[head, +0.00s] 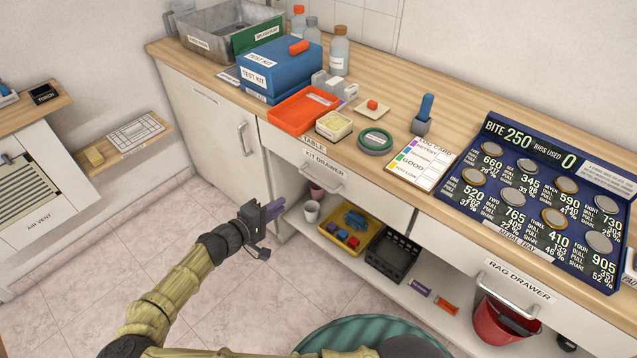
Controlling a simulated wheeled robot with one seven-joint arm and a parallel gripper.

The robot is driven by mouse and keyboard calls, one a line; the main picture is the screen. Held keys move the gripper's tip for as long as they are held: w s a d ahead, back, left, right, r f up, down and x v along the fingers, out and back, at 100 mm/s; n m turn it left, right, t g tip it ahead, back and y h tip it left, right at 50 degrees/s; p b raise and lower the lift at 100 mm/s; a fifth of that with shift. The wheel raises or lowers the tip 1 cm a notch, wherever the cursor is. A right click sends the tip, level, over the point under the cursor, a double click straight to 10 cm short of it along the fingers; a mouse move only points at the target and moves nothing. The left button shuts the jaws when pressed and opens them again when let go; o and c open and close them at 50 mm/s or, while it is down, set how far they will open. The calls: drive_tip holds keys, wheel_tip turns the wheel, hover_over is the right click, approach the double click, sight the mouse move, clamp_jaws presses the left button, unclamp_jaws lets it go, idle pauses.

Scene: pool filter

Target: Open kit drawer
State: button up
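The kit drawer (283,150) is in the counter front, left of centre in the head view, below the table label. Its white front looks flush with the cabinet, so it appears shut. It carries a "KIT DRAWER" label and a metal bar handle (321,183). My gripper (276,209) is in front of the counter, left of and lower in the picture than the handle, and apart from it.
An open shelf (372,285) below the drawer holds a white cup (311,211), a yellow tray (332,240) and a black crate (405,245). A rag drawer (470,265) is at right, above a red bucket (497,325). A green round object (350,332) stands in front.

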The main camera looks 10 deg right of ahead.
sight(318, 181)
drive_tip(key=shift+w+f, duration=0.1)
drive_tip(key=x, duration=1.7)
drive_tip(key=shift+d, duration=0.15)
drive_tip(key=shift+c, duration=0.3)
clamp_jaws()
